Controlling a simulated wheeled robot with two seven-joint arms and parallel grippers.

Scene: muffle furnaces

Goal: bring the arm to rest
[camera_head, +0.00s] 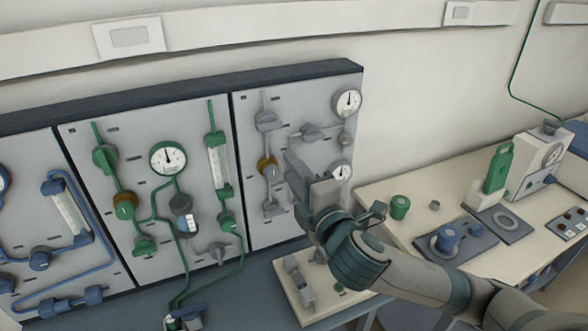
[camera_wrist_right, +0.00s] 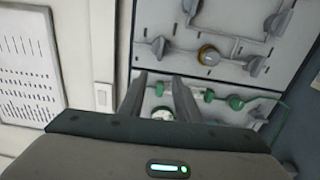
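My right arm reaches in from the lower right of the head view. Its gripper (camera_head: 296,168) is in front of the right grey panel (camera_head: 254,112), close to the valve knobs there. In the right wrist view the two fingers of the gripper (camera_wrist_right: 160,76) stand apart with nothing between them, so it is open and empty. They point towards the panel, below a brass-ringed knob (camera_wrist_right: 209,55). I cannot tell whether the fingers touch the panel. My left gripper is not in view.
The middle panel (camera_head: 90,150) carries green pipes and a gauge (camera_head: 168,159). Right of my arm, a cream bench (camera_head: 385,185) holds a green jar (camera_head: 400,207), a blue-topped device (camera_head: 447,238) and a green bottle (camera_head: 497,168). A small cream board (camera_head: 322,300) with fittings lies below my wrist.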

